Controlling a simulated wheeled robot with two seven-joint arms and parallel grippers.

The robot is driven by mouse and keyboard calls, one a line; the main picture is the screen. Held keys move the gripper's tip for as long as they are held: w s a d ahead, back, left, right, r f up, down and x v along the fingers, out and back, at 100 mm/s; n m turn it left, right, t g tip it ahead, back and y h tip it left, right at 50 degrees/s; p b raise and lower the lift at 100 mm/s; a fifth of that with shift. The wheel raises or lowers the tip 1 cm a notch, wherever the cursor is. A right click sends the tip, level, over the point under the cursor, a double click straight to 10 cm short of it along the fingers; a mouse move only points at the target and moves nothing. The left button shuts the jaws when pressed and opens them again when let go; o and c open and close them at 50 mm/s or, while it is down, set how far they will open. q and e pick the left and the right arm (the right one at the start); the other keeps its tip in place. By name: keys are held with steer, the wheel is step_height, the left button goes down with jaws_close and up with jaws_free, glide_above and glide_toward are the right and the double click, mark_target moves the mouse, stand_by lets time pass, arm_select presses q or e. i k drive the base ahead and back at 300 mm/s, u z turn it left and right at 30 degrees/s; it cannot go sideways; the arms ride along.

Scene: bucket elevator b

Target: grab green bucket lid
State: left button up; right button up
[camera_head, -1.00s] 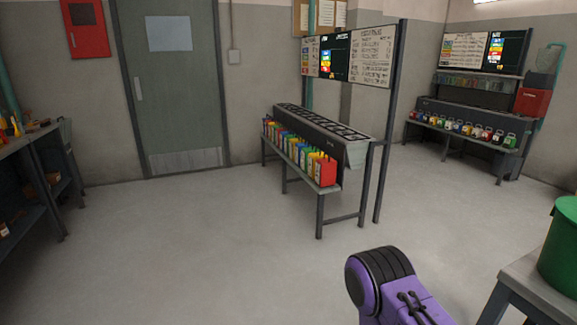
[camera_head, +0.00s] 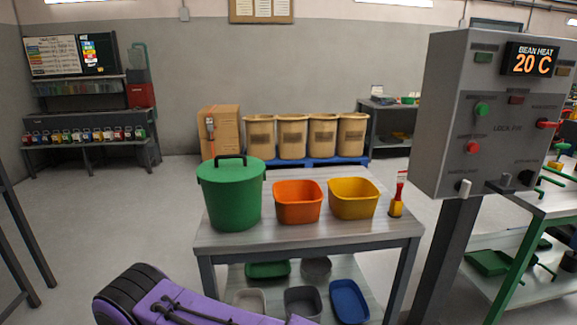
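A green bucket (camera_head: 233,205) stands upright at the left end of a grey-topped table. Its green lid (camera_head: 214,172) sits on top and has a dark arched handle (camera_head: 230,157). A purple and black arm part of mine (camera_head: 185,300) shows at the bottom left, in front of the table and below the bucket, apart from the lid. Neither gripper's fingers are in view.
On the table (camera_head: 305,240) stand an orange bin (camera_head: 298,203), a yellow bin (camera_head: 353,199) and a red-handled brush (camera_head: 397,200). Several bins lie on the lower shelf. A grey control box (camera_head: 485,115) on a post stands close at right. Floor at left is clear.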

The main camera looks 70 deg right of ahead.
mark_target(231, 168)
steer(key=z, duration=2.45)
